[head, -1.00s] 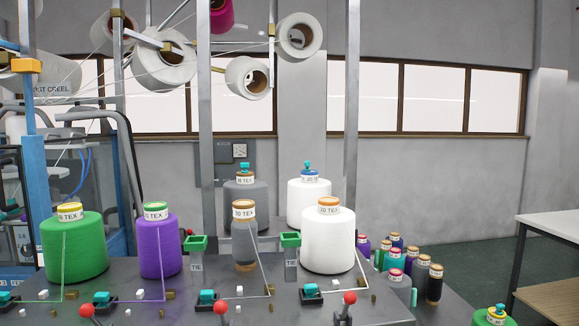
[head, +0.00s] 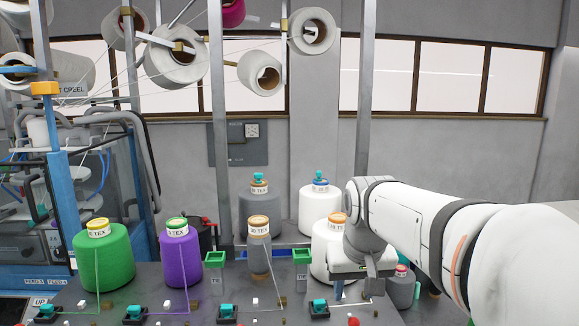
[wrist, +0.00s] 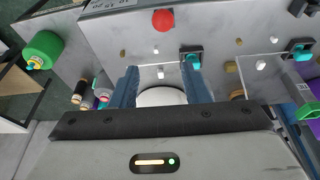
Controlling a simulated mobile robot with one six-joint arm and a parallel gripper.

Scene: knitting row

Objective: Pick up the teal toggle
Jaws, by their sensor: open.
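Several teal toggles sit in black bases along the front of the grey panel. In the head view they include a far-left one (head: 47,311), one right of it (head: 135,312), a middle one (head: 227,311) and a right one (head: 320,307). I cannot tell which one the task names. The wrist view shows one toggle (wrist: 192,59) just beyond the right finger and another (wrist: 300,47) farther right. My gripper (wrist: 159,70) is open, with blue-grey fingers apart. A white round top shows between them, apparently a yarn cone. In the head view my gripper (head: 354,290) hangs before the white cone (head: 322,245).
Green-topped posts (head: 215,261) rise between cones. A red ball knob (wrist: 164,20) shows beyond my fingers. Small white and brass pegs dot the panel.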

